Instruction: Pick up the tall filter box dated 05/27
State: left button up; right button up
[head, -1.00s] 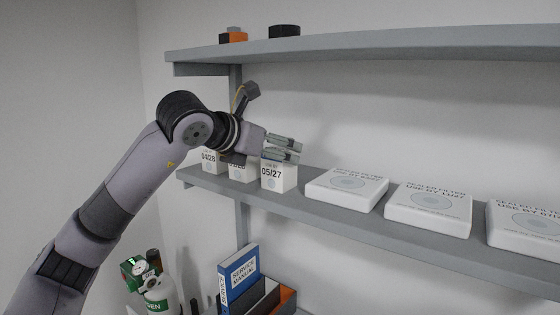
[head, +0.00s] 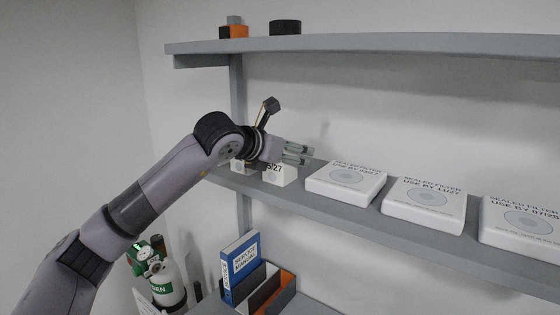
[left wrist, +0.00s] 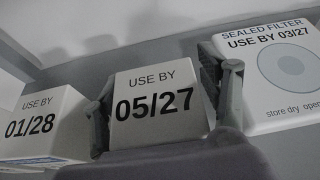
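The tall white filter box dated 05/27 (head: 281,178) stands on the middle shelf, partly hidden in the head view by my left gripper (head: 306,155). In the left wrist view the box (left wrist: 155,100) faces the camera, with one finger of the left gripper (left wrist: 160,88) on each side of it. The fingers are apart; the right one has a small gap to the box, and the left one is at or very near its edge. Another tall box, dated 01/28 (left wrist: 35,125), stands to its left. My right gripper is not in view.
A flat filter box dated 03/27 (left wrist: 285,70) lies close on the right, by the right finger. More flat boxes (head: 425,204) lie further along the shelf (head: 400,235). An upper shelf (head: 400,45) runs above. A binder (head: 240,265) and a gas cylinder (head: 167,285) are below.

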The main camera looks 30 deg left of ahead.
pick_arm(q)
jog(key=c, duration=1)
